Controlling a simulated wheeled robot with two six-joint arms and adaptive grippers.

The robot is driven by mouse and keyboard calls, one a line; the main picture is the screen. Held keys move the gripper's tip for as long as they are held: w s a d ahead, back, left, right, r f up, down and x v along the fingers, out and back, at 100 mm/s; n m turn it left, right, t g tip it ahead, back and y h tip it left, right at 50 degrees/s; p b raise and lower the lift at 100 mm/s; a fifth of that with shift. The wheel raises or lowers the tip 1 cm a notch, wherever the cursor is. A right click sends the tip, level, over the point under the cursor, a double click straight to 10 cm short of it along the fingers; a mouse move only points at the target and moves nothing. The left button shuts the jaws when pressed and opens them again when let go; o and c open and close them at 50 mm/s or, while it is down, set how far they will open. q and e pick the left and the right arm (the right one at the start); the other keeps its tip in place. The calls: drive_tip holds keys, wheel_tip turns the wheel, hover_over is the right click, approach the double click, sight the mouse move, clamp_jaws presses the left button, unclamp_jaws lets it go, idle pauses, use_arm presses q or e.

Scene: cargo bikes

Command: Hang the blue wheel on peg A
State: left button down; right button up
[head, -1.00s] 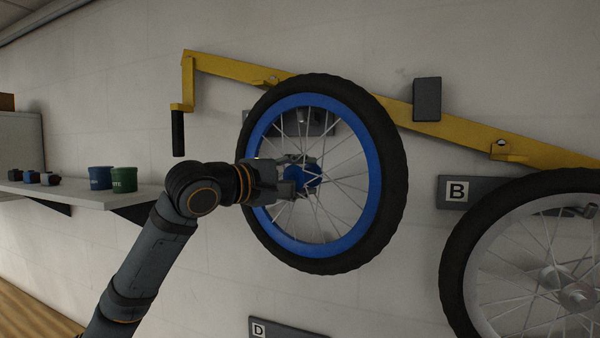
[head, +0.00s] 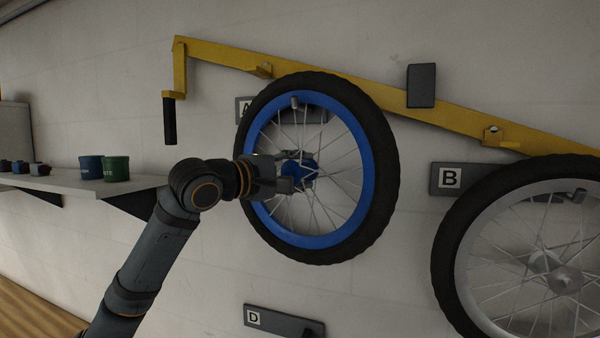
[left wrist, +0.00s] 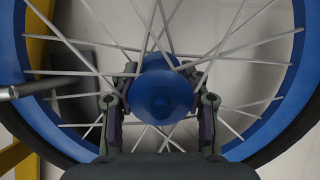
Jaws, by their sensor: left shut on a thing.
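The blue wheel (head: 365,195), with a black tyre and blue rim, is upright before the wall. My left gripper (head: 290,173) is shut on its blue hub, which also shows between the fingers in the left wrist view (left wrist: 162,90). The grey plate of peg A (head: 243,112) is mostly hidden behind the wheel's upper part. The peg's metal end (head: 295,102) shows inside the wheel, overlapping the top of the rim. In the left wrist view the peg (left wrist: 40,86) crosses in front of spokes and rim. I cannot tell whether the rim touches it. My right gripper is out of view.
A yellow bar (head: 385,97) with a crank handle runs behind the wheel's top. A grey wheel (head: 455,255) hangs at right under plate B (head: 450,179). Plate D (head: 285,321) is below. A shelf (head: 110,182) with cups is at left.

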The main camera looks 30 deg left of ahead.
use_arm(q)
drive_tip(key=shift+r, duration=0.1)
drive_tip(key=c, duration=1.1)
unclamp_jaws()
drive_tip(key=o, duration=0.5)
drive_tip(key=shift+s+d, duration=0.1)
drive_tip(key=shift+s, duration=0.1)
drive_tip(key=shift+w, duration=0.1)
